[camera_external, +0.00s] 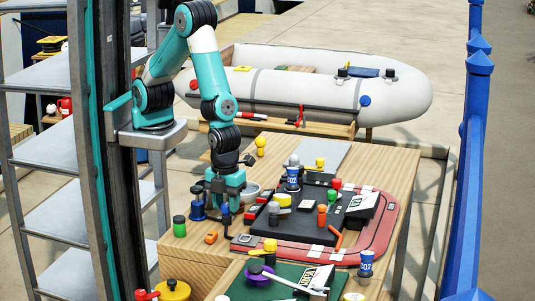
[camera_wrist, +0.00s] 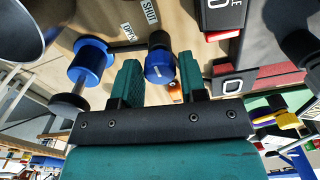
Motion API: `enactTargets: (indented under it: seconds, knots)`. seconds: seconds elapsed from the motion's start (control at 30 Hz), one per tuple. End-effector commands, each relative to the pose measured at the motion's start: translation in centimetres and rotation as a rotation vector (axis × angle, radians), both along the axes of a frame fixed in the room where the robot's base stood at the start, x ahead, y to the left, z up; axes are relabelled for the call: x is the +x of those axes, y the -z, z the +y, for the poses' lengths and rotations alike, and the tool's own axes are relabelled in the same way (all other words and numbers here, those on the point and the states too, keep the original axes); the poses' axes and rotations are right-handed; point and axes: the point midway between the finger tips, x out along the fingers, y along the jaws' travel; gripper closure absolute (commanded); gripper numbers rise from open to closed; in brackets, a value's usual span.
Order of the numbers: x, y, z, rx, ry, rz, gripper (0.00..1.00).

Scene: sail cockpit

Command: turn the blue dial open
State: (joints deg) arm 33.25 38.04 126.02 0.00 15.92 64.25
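A blue dial (camera_wrist: 159,70) with a dark stem shows between the fingers of my gripper (camera_wrist: 160,62) in the wrist view. Small white labels reading OPEN (camera_wrist: 128,32) and SHUT (camera_wrist: 150,13) lie near it. The two green fingers are apart, one on each side of the dial, with visible gaps. In the external view my gripper (camera_external: 226,203) points down at the table's left part and mostly hides the dial. The dial's turn angle cannot be told.
A blue spool-shaped fitting (camera_wrist: 90,62) stands left of the fingers; it also shows in the external view (camera_external: 197,206). A green-capped jar (camera_external: 179,226) and an orange piece (camera_external: 211,238) are close by. A red-edged tray (camera_external: 378,232) with several items lies right.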

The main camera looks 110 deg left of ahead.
Motion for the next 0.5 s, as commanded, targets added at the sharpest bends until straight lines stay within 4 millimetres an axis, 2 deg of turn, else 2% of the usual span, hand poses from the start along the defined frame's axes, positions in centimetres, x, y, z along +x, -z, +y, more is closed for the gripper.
enactTargets:
  seconds: [0.03, 0.1, 0.13, 0.5]
  knots:
    - [0.00, -0.01, 0.00, 0.000, 0.000, 0.000, 0.73]
    - [0.00, -0.02, 0.00, 0.000, 0.000, 0.000, 0.89]
    - [0.00, -0.02, 0.00, 0.000, 0.000, 0.000, 0.93]
    - [0.01, -0.06, 0.00, 0.000, -0.053, 0.000, 0.92]
